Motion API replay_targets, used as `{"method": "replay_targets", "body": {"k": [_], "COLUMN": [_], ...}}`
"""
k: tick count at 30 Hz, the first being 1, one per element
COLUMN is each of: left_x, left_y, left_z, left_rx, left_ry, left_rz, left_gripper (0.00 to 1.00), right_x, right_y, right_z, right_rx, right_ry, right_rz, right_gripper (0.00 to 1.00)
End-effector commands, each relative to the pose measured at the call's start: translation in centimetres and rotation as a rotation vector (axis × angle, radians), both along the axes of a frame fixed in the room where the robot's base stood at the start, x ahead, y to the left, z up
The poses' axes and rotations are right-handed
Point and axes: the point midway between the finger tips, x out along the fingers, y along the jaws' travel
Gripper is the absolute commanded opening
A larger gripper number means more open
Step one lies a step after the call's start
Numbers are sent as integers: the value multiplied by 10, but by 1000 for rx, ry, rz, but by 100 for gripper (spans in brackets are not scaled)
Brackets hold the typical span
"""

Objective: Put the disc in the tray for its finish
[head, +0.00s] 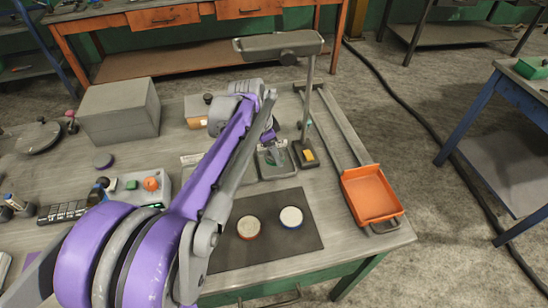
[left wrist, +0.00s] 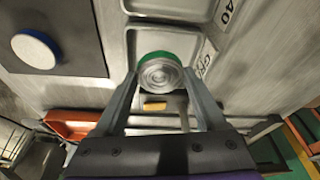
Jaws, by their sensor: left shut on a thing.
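My left gripper (head: 272,143) reaches over a shallow grey tray (head: 277,172), and it also shows in the left wrist view (left wrist: 160,90). It is shut on a disc with a green rim and a round ridged face (left wrist: 160,74). The disc is over the near grey tray (left wrist: 143,40); whether it touches the tray I cannot tell. A second grey tray (left wrist: 170,6) is beside it. Label cards lie by the trays, partly hidden. An orange-rimmed disc (head: 248,227) and a blue-rimmed disc (head: 291,217) lie on a dark mat (head: 265,250). My right gripper is not in view.
A post (head: 307,105) with a grey head (head: 278,45) stands beside the tray, a yellow block (head: 309,155) at its foot. An orange bin (head: 371,193) is at the right edge. A grey box (head: 119,110) and a small control box (head: 148,187) are left.

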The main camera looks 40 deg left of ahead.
Motion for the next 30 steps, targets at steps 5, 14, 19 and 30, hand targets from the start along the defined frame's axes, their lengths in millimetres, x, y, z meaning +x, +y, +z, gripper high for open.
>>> {"method": "replay_targets", "body": {"k": [5,14,19,30], "left_x": [7,6,6,6], "left_y": [0,0,0,0], "left_z": [-19,-35,-38,-38], "left_rx": [0,0,0,0], "left_ry": [0,-1,-1,-1], "left_rz": [0,0,0,0], "left_gripper": [0,0,0,86], "right_x": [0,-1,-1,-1], "right_y": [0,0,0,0], "right_z": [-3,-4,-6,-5], "right_rx": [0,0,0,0], "right_ry": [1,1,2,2], "right_rz": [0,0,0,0], "right_gripper": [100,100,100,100]}}
